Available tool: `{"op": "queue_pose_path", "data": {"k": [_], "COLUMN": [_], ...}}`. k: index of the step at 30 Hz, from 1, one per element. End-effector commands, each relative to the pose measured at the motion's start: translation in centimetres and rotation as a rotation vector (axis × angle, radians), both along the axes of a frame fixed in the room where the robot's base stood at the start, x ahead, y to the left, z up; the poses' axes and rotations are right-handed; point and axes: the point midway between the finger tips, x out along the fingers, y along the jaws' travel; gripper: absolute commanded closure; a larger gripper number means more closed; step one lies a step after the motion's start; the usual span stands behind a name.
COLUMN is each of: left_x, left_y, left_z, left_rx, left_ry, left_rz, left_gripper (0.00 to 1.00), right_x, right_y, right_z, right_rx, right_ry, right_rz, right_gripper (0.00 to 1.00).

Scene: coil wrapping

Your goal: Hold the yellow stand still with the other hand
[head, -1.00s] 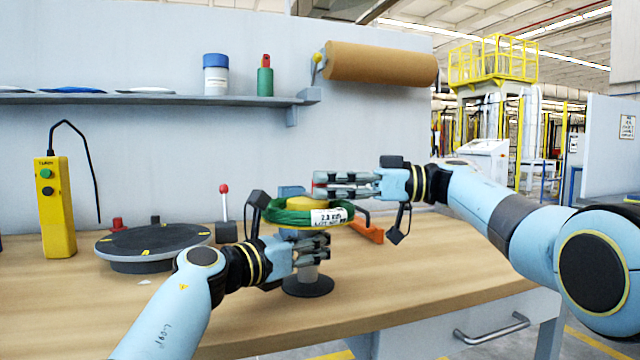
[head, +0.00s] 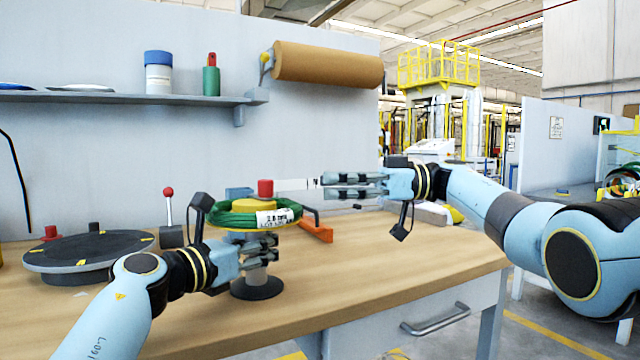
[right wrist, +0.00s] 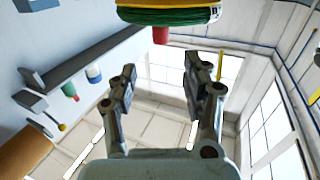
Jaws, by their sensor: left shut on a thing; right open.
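The yellow stand (head: 240,205) is upright on the bench, with a grey post and a dark round base (head: 257,287). A green wire coil (head: 235,220) with a white label sits around its yellow top, and a red knob (head: 265,188) is on top. My left gripper (head: 268,252) is shut on the stand's post below the coil. My right gripper (head: 325,187) is open and empty, to the right of the knob and apart from it. In the right wrist view, the coil (right wrist: 165,16) and knob (right wrist: 160,35) show at the top edge, beyond the open fingers (right wrist: 160,80).
A dark turntable (head: 88,255) lies at left on the bench (head: 420,265). A lever with a red ball (head: 168,192) stands behind my left arm. An orange part (head: 317,230) lies right of the stand. A brown roll (head: 325,64) hangs on the wall. The bench's right side is clear.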

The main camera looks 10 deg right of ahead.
Motion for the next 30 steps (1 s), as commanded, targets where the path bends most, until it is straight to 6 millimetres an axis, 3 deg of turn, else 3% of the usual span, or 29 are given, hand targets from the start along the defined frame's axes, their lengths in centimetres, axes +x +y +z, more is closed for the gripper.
{"op": "queue_pose_path", "data": {"k": [10,22,30], "left_x": [0.0,0.0,0.0], "left_y": [0.0,0.0,0.0], "left_z": [-0.1,-0.1,-0.1], "left_rx": [0.000,0.001,0.001], "left_ry": [0.003,0.002,0.002], "left_rz": [-0.001,-0.001,-0.001], "left_gripper": [1.00,1.00,1.00], "right_x": [-0.5,0.4,0.8], "right_y": [1.2,9.1,11.8], "right_z": [0.5,0.5,0.4], "right_rx": [0.001,0.002,0.000], "right_ry": [0.013,0.013,0.014], "right_rz": [-0.044,-0.043,-0.045], "right_gripper": [0.52,0.52,0.52]}}
